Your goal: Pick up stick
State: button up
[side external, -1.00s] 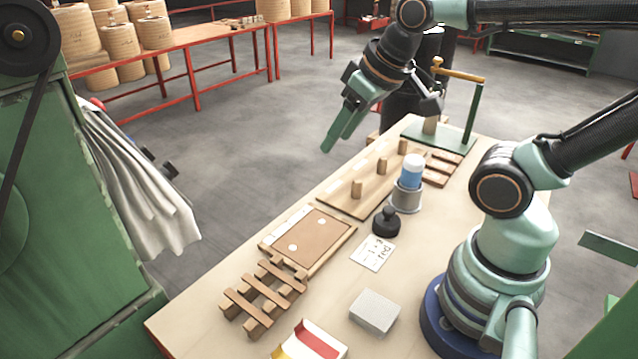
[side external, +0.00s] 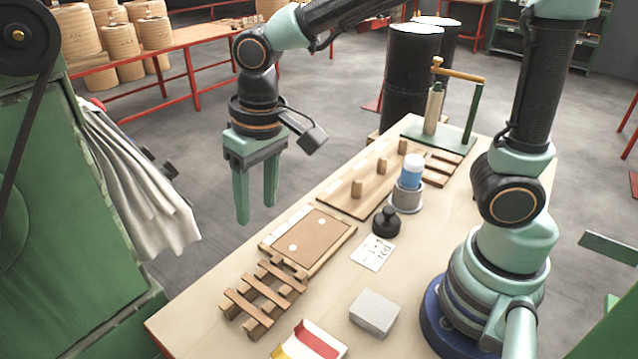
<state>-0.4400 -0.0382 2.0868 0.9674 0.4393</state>
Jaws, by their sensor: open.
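My gripper (side external: 256,212) hangs in the air with its fingers pointing down and apart, nothing between them. In the picture it is just above and left of a brown board with white spots (side external: 312,238). Which thing is the stick is not clear. A blue and white upright cylinder (side external: 412,170) stands in a grey round holder (side external: 406,198) at mid-table, apart from my gripper. Several short wooden pegs (side external: 357,188) stand on a long wooden board (side external: 350,206). A slatted wooden rack (side external: 262,297) lies at the front left.
On the table (side external: 210,330) are a black knobbed stamp (side external: 386,222), a marked card (side external: 373,252), a grey block (side external: 374,312) and a red and yellow box (side external: 310,342). A green stand (side external: 470,125) rises at the back. A green machine (side external: 70,230) stands at left.

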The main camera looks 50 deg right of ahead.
jog(key=a+f+g, duration=0.1)
jog(key=a+f, duration=0.3)
jog(key=a, duration=0.2)
send_over(246, 305)
jog(key=shift+h, duration=0.3)
jog(key=f, duration=0.6)
jog(key=shift+d+f, duration=0.25)
jog(key=shift+f, duration=0.1)
jog(key=shift+a+f, duration=0.15)
jog(key=shift+f, duration=1.2)
jog(key=shift+a+f, duration=0.1)
jog(key=shift+f, duration=1.25)
grip_shut()
